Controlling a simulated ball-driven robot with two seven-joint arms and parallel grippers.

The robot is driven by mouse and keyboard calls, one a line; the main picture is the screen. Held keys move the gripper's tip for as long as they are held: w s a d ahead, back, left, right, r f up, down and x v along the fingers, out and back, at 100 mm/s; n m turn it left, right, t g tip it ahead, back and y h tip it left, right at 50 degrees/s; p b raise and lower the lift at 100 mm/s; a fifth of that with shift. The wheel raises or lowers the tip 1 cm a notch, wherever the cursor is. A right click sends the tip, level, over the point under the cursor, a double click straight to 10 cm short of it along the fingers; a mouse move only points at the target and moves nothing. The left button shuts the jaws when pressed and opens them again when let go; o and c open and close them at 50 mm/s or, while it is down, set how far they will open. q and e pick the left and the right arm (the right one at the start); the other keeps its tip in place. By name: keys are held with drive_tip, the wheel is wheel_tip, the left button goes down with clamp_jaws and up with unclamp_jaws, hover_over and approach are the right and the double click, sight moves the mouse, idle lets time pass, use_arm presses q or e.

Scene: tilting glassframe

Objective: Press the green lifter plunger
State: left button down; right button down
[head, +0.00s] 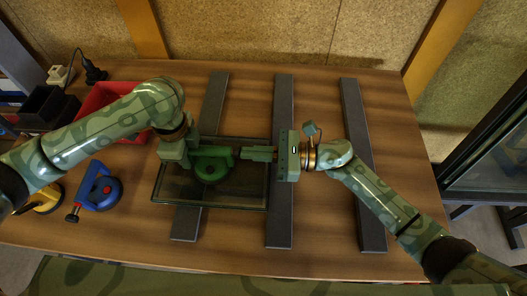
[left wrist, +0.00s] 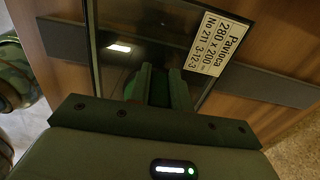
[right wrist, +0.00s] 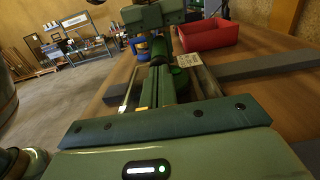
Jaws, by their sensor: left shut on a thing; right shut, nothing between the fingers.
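The green lifter (head: 211,168) sits on a dark glass pane (head: 238,196), its round body facing up. My left gripper (head: 190,152) is shut on the lifter at its left side. In the left wrist view the left fingers (left wrist: 160,88) cover much of the green lifter (left wrist: 140,78). My right gripper (head: 245,153) is shut and empty, its fingers pointing left at the lifter's right end. The right wrist view shows the shut fingers (right wrist: 158,86) beside the green lifter (right wrist: 180,79). I cannot make out the plunger or whether the fingertips touch it.
The pane lies across dark bars (head: 280,225) on the wooden table. A blue lifter (head: 97,188) and a yellow lifter (head: 48,200) stand at the left. A red bin (head: 100,97) and a black bin (head: 42,107) are behind. The table right of the pane has free room.

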use_arm(q)
drive_tip(key=shift+s+d, duration=0.1)
drive_tip(key=shift+d, duration=0.15)
use_arm(e)
drive_tip(key=shift+s+a, duration=0.15)
use_arm(q)
drive_tip(key=shift+a, duration=0.1)
use_arm(e)
drive_tip(key=d, duration=1.4)
drive_tip(key=shift+f, duration=0.1)
use_arm(q)
drive_tip(key=c, duration=1.2)
unclamp_jaws()
use_arm(e)
drive_tip(key=shift+d, duration=0.1)
